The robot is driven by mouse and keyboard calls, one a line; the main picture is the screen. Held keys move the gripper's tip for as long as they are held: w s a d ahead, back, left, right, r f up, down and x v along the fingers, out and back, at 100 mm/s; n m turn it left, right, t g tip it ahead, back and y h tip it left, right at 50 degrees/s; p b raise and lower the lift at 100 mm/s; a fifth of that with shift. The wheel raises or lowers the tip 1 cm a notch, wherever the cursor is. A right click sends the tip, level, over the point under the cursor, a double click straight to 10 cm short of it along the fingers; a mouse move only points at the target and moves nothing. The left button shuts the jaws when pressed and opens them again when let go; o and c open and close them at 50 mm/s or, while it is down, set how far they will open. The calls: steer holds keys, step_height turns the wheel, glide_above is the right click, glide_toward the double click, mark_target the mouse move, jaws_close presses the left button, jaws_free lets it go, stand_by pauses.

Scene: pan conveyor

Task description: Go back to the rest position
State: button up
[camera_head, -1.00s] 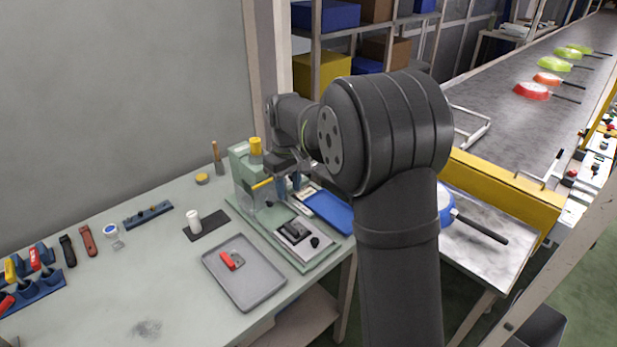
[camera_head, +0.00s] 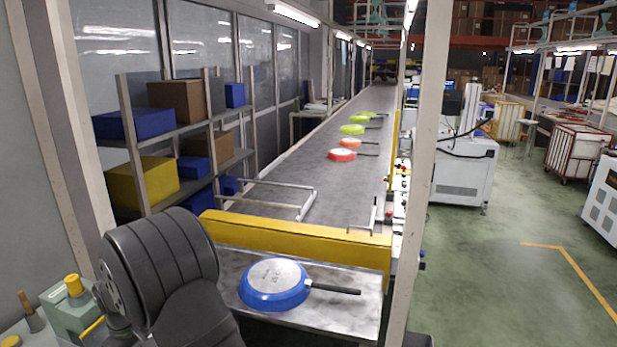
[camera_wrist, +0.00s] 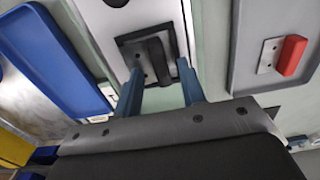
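In the wrist view my gripper (camera_wrist: 160,72) shows two blue fingers standing apart, with nothing visible held between them. Beyond the fingertips is a black block with a raised part (camera_wrist: 148,60) on a light plate (camera_wrist: 107,27). In the head view only dark links of my arm show at the lower left; the gripper itself is out of that picture. A blue pan (camera_head: 274,286) lies upside down on the metal end table (camera_head: 345,312), its black handle pointing right.
A blue tray (camera_wrist: 45,62) and a grey tray (camera_wrist: 245,55) with a red-handled piece (camera_wrist: 291,55) flank the plate. A yellow barrier (camera_head: 290,237) separates the end table from the conveyor (camera_head: 300,180), which carries red, orange and green pans. A shelf with boxes (camera_head: 178,101) stands left.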

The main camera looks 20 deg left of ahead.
steer(key=shift+r, duration=0.1)
stand_by(0.3)
step_height(320, 180, up, 13)
step_height(320, 180, down, 14)
steer(key=shift+r, duration=0.1)
step_height(320, 180, up, 6)
steer(key=shift+f, duration=0.1)
steer(key=w+d+r, duration=0.6)
steer(key=d+r, duration=0.1)
steer(key=d, duration=0.3)
steer(key=w+d+r+m, duration=0.1)
steer(key=w+d+m, duration=0.2)
steer(key=d, duration=0.7)
steer(key=w+d+r+m, duration=0.1)
steer(key=w+d+m, duration=0.3)
steer(key=w+d, duration=0.3)
steer(key=w+d+r+m, duration=0.1)
steer(key=w+d+m, duration=0.3)
steer(key=d, duration=1)
steer(key=shift+w+d, duration=0.35)
steer(key=shift+w, duration=0.35)
